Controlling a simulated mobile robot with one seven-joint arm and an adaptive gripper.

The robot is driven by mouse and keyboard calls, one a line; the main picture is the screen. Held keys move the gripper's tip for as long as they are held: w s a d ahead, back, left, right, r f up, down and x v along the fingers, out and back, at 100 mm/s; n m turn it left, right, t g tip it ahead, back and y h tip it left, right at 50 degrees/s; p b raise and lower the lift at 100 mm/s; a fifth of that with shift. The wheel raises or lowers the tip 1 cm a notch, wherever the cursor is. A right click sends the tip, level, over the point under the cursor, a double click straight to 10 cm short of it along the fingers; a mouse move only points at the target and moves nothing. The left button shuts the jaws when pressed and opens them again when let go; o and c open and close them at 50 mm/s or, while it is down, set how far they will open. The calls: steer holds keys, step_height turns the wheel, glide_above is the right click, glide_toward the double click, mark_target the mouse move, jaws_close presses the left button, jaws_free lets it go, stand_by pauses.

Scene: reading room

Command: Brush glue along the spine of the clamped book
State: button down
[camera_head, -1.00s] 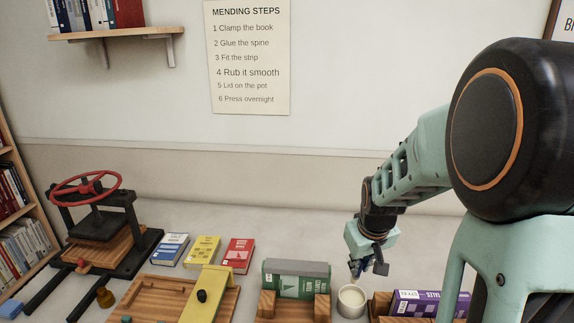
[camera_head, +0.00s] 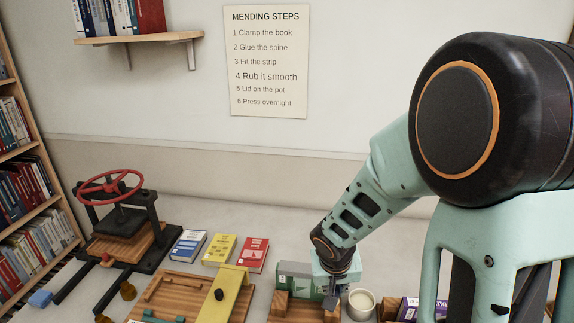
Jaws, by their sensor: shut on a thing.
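A green book (camera_head: 293,268) stands upright between wooden clamp blocks (camera_head: 293,307) at the bottom centre. My gripper (camera_head: 333,297) is in front of the right end of the green book, just left of the glue pot. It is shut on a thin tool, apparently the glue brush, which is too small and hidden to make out. I cannot tell whether its tip touches the spine. The white glue pot (camera_head: 361,312) is open, with pale glue inside. A purple book (camera_head: 410,308) sits in another wooden holder to the right, partly cut off.
A wooden board (camera_head: 170,296) with a yellow bar (camera_head: 222,297) is to the left. A black press with a red wheel (camera_head: 110,187) stands farther left.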

steer(key=s+d+r+g+h+p, duration=0.1)
steer(key=d+r+h+p, duration=0.1)
steer(key=d+r, duration=0.55)
steer(key=s+d+r+h+p, duration=0.25)
steer(key=d+r, duration=0.35)
steer(key=r, duration=0.3)
steer(key=shift+m, duration=0.4)
steer(key=f+b, duration=0.2)
steer(key=f, duration=0.1)
steer(key=w+f+b, duration=0.1)
steer(key=f, duration=0.1)
steer(key=shift+b, duration=0.35)
